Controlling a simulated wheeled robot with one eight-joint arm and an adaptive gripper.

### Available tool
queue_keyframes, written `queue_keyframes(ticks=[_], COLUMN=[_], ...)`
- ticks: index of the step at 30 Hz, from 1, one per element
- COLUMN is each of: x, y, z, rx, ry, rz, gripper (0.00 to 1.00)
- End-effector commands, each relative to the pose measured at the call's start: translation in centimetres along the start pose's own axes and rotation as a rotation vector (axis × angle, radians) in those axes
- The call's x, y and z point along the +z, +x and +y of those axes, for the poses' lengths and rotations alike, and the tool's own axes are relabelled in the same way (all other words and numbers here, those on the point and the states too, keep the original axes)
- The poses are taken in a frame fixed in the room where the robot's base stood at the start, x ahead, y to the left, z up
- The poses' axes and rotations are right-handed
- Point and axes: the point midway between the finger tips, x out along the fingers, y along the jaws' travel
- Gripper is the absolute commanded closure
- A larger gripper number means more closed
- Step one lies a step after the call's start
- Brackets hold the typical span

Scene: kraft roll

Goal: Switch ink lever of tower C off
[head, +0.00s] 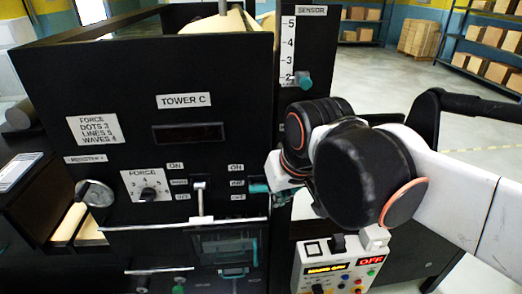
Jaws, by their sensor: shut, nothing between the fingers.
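The tower C panel (220,110) is black, with a white TOWER C label. On its lower part, a pale lever (200,195) stands beside one column of ON-to-OFF labels. To the right is a second column of labels (237,182), with a teal handle (258,188) beside it. The middle labels are too small to read surely, so I cannot tell which lever is ink. My gripper (274,182) is shut and empty, just right of the teal handle. My arm hides much of it, and I cannot tell whether it touches the handle.
A sensor scale (288,50) with a teal knob stands above right. A control box (335,268) showing OFF stands below my arm. A metal rail (185,224) crosses below the levers.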

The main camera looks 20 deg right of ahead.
Motion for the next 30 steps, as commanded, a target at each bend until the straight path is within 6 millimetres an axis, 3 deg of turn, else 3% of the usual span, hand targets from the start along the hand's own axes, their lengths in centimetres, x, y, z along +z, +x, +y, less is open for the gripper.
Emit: queue_keyframes(ticks=[1,6,18,24,30], x=[-1.5,-4.7,-11.6,-14.0,-14.8], y=[-0.8,-1.2,-0.3,0.5,0.8], z=[0.0,0.0,0.3,0.4,0.5], rx=[0.002,0.012,0.045,0.062,0.070], ry=[0.012,0.053,0.146,0.180,0.195], rz=[-0.028,-0.128,-0.359,-0.443,-0.479], gripper=[1.00,1.00,1.00,1.00,1.00])
